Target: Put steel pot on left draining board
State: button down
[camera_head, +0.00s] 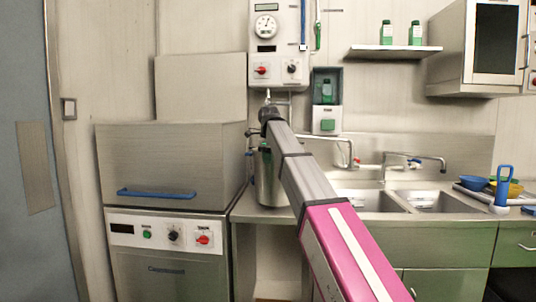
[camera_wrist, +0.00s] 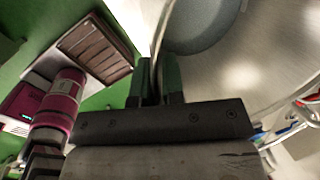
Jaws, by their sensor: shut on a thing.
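The steel pot (camera_head: 266,178) is a tall shiny cylinder at the left end of the sink counter in the head view, partly behind my arm. It looks upright over the left draining board (camera_head: 250,213); I cannot tell whether its base touches the board. In the wrist view my gripper (camera_wrist: 156,82) is shut on the pot's thin rim. The pot's bright inner wall (camera_wrist: 245,75) and round grey bottom fill the right side there.
A steel machine with a blue handle (camera_head: 156,194) stands directly left of the counter. Taps (camera_head: 345,150) and two sink basins (camera_head: 368,201) lie right of the pot. Coloured bowls (camera_head: 474,183) sit at the far right. A wall unit with a dial (camera_head: 266,27) hangs above.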

jog(key=shift+x, duration=0.9)
jog(key=shift+s, duration=0.15)
jog(key=c, duration=1.2)
grip_release()
jog(key=shift+s+d+f, duration=0.1)
jog(key=shift+c, duration=0.2)
jog(key=v, duration=1.2)
